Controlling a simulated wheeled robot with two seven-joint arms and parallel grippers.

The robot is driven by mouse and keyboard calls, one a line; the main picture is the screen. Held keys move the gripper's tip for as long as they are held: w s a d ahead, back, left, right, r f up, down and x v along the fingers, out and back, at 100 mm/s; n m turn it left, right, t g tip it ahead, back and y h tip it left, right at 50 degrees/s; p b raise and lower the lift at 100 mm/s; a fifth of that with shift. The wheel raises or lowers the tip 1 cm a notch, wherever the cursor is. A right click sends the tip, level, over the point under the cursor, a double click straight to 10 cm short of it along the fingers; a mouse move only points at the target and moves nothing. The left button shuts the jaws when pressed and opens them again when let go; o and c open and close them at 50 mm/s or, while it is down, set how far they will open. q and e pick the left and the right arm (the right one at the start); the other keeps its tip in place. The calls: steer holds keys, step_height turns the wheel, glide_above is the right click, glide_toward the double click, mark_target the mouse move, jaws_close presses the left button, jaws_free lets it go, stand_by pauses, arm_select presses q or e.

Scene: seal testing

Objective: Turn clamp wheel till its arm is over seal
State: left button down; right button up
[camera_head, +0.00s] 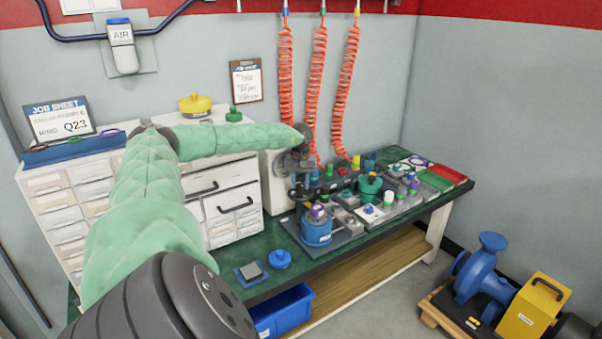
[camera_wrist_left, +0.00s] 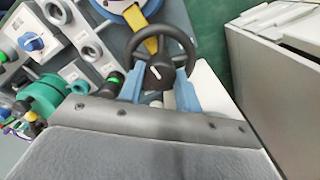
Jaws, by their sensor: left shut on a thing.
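The black clamp wheel (camera_wrist_left: 160,58) shows in the left wrist view, with a white mark on its hub. My left gripper (camera_wrist_left: 159,82) has its two pale blue fingers on either side of the hub and is shut on the wheel. A yellow clamp arm (camera_wrist_left: 136,18) shows beyond the rim, pointing to the upper left towards a round blue, white and purple part at the top edge. In the head view my left gripper (camera_head: 299,184) is beside the blue pot (camera_head: 316,230) with a purple top (camera_head: 317,211). The seal itself is not clear. My right gripper is not in view.
Fixtures with valves and a green pot (camera_head: 369,186) crowd the bench to the right. A blue knob (camera_head: 280,258) and a small square pad (camera_head: 252,271) lie in front. White drawers (camera_head: 235,204) stand at left. Orange coiled hoses (camera_head: 317,90) hang behind.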

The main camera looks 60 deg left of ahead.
mark_target(301, 184)
arm_select(q)
steer(key=shift+r, duration=0.15)
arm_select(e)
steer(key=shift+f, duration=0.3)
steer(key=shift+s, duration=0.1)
arm_select(q)
steer(key=c, duration=1)
jaws_free()
steer(key=shift+r+b, duration=0.4)
steer(key=shift+r, duration=3.4)
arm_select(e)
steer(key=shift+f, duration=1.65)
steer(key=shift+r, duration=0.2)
